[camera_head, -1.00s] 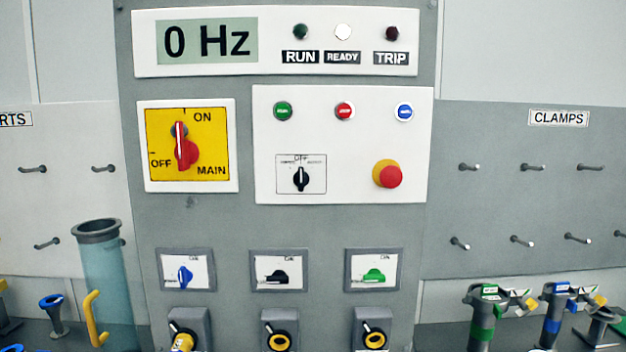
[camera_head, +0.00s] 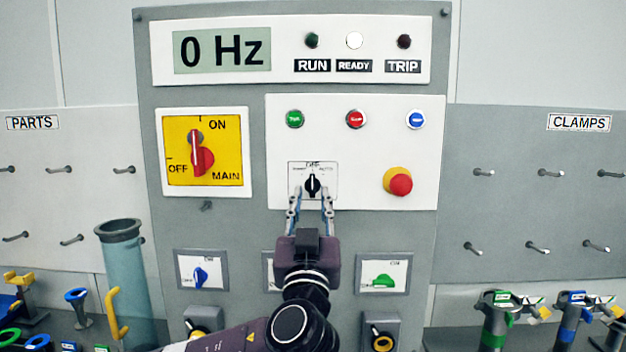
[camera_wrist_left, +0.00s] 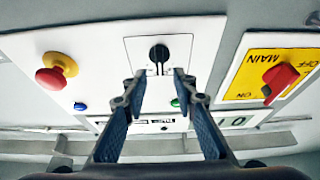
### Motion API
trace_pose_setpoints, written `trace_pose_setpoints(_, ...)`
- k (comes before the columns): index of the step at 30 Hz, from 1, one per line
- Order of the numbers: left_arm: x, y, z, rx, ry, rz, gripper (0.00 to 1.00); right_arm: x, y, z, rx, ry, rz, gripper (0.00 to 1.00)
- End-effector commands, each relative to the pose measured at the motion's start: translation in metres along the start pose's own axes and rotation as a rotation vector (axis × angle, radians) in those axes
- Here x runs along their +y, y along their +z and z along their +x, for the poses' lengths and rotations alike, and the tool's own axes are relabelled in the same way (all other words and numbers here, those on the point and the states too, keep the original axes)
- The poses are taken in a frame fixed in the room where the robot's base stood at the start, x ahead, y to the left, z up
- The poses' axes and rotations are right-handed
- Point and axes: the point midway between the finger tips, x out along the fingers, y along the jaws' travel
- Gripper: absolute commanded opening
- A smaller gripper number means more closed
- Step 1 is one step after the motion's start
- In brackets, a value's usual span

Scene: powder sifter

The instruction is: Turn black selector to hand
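The black selector (camera_head: 312,184) is a small knob on a white label plate in the middle of the control panel. Its handle stands upright, towards the OFF mark at the top. The side labels are too small to read. My left gripper (camera_head: 311,196) is in front of the panel, just below the knob in the head view, with its two fingers apart and nothing between them. The left wrist view shows the selector (camera_wrist_left: 159,53) beyond the open fingertips (camera_wrist_left: 159,77), centred between them. I cannot tell whether they touch the plate. My right gripper is not in view.
A red emergency stop (camera_head: 399,182) sticks out right of the selector. The red main switch (camera_head: 200,158) on yellow is to the left. Push buttons (camera_head: 356,119) sit above. My left arm partly hides the lower switch row. A clear tube (camera_head: 125,285) stands at lower left.

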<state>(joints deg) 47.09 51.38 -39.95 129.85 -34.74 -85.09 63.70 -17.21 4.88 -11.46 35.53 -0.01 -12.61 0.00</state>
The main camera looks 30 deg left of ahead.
Motion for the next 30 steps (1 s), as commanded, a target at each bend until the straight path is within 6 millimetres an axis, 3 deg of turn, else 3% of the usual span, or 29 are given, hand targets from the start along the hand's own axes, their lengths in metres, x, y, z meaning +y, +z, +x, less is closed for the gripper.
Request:
trace_pose_setpoints(1,-0.001,-0.005,0.011,0.0,-0.003,0.005,0.26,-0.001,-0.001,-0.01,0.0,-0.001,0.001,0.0)
trace_pose_setpoints(7,0.0,-0.003,0.034,-0.001,-0.001,0.002,0.26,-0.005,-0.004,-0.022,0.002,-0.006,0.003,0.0)
trace_pose_setpoints(19,0.0,0.001,0.041,-0.002,0.001,0.001,0.26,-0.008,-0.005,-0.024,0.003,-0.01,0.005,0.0)
trace_pose_setpoints(26,0.0,0.001,0.041,-0.002,0.0,0.001,0.02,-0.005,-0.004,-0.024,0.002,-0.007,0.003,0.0)
trace_pose_setpoints(30,0.0,0.001,0.041,-0.002,0.0,0.001,0.0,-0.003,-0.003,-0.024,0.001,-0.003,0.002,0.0)
